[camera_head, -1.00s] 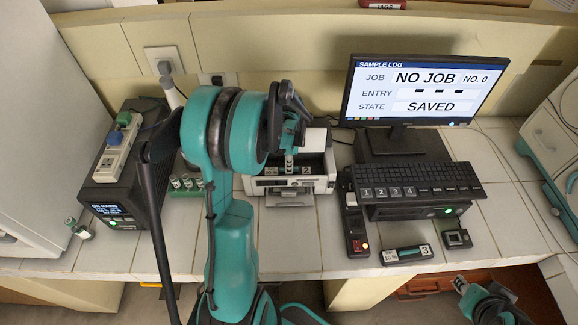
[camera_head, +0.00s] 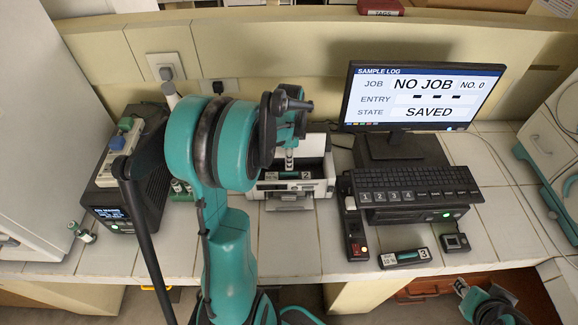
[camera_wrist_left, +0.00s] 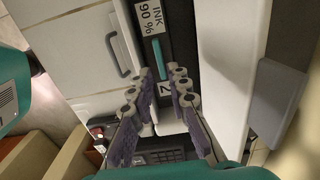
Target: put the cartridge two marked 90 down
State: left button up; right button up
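Cartridge two (camera_head: 305,175) is a dark bar with a white "INK 90%" label, a teal strip and a "2". It lies left to right at the top front of the white printer (camera_head: 325,185). My left gripper (camera_head: 290,160) is over its middle. In the left wrist view the gripper's fingers (camera_wrist_left: 162,80) stand close on both sides of the cartridge (camera_wrist_left: 158,58) and seem shut on it. I cannot tell whether the cartridge rests fully in the printer. My right gripper (camera_head: 485,300) is at the lower right; its fingers are unclear.
Cartridge three (camera_head: 405,258) lies on the tiled bench, beside a small dark block (camera_head: 455,242). A handheld device (camera_head: 355,235), a keyboard (camera_head: 415,185) and a monitor (camera_head: 420,95) reading NO JOB and SAVED stand right of the printer. A black box (camera_head: 130,190) stands left.

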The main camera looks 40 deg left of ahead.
aim_at(289, 173)
pick_arm(q)
notch_tip(289, 173, up, 7)
jog(key=p, duration=0.1)
jog(key=s+d+r+n+t, duration=0.2)
jog(key=s+d+n, duration=0.3)
jog(key=d, duration=0.5)
jog(key=s+d+r+n+t, duration=0.2)
jog(key=s+d+n+t, duration=0.3)
jog(key=d, duration=0.6)
jog(key=shift+s+r, duration=0.3)
jog(key=shift+f, duration=0.1)
